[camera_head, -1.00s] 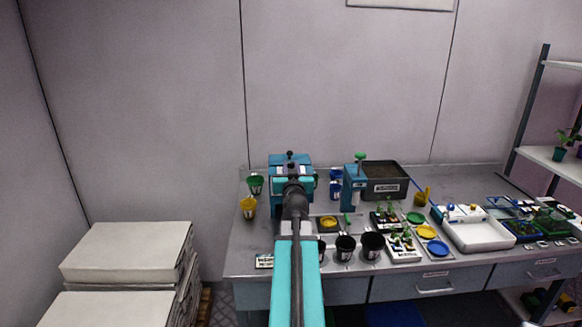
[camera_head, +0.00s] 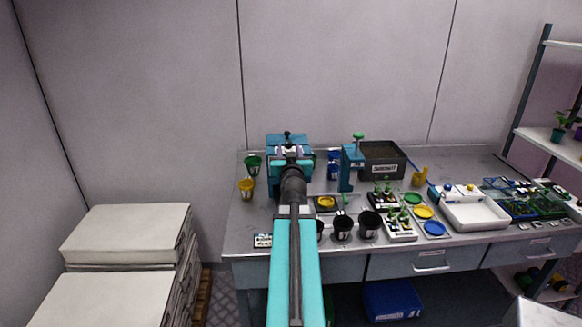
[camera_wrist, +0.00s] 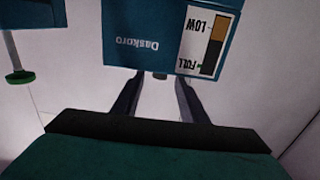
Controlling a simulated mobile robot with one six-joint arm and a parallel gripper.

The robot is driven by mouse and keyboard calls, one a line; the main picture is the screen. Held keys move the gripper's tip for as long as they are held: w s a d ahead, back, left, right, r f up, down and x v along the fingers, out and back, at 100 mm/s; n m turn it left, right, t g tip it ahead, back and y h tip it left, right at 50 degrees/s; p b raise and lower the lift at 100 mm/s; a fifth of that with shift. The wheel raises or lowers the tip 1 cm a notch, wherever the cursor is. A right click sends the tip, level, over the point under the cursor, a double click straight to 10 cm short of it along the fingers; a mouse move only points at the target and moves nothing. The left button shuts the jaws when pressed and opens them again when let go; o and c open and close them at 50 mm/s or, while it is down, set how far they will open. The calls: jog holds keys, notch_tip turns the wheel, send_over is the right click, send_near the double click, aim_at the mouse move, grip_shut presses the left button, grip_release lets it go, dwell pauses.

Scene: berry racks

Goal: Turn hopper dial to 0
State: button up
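The teal hopper (camera_head: 303,142) stands at the back left of the bench, partly hidden behind my arm.
A teal stand with a green knob (camera_head: 358,136) is right of the hopper, beside a dark soil bin (camera_head: 383,160). Green (camera_head: 253,162) and yellow (camera_head: 246,187) pots are to its left. Black pots (camera_head: 343,228) stand in front. White stacks (camera_head: 125,235) are on the left.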

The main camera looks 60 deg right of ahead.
jog(key=shift+s+a+f, duration=0.1)
jog(key=shift+s+a, duration=0.1)
jog(key=shift+a, duration=0.1)
jog(key=shift+a+b, duration=0.1)
jog(key=shift+b, duration=0.85)
jog(key=b, duration=0.1)
jog(key=a+b, duration=0.1)
jog(key=b, duration=0.1)
jog(key=shift+s+b, duration=0.2)
jog(key=shift+b, duration=0.1)
jog(key=b, duration=0.3)
jog(key=shift+s+a, duration=0.3)
jog(key=shift+s, duration=0.05)
jog(key=shift+s+a+b, duration=0.15)
jog(key=shift+s+b, duration=0.1)
jog(key=shift+b, duration=0.65)
jog(key=b+v, duration=0.2)
jog(key=b, duration=0.7)
jog(key=shift+s+a, duration=0.2)
jog(key=shift+a, duration=0.1)
jog(key=b+v, duration=0.5)
jog(key=b, duration=0.2)
jog(key=shift+s+a+b, duration=0.1)
jog(key=shift+a+b, duration=0.15)
jog(key=shift+b, duration=0.05)
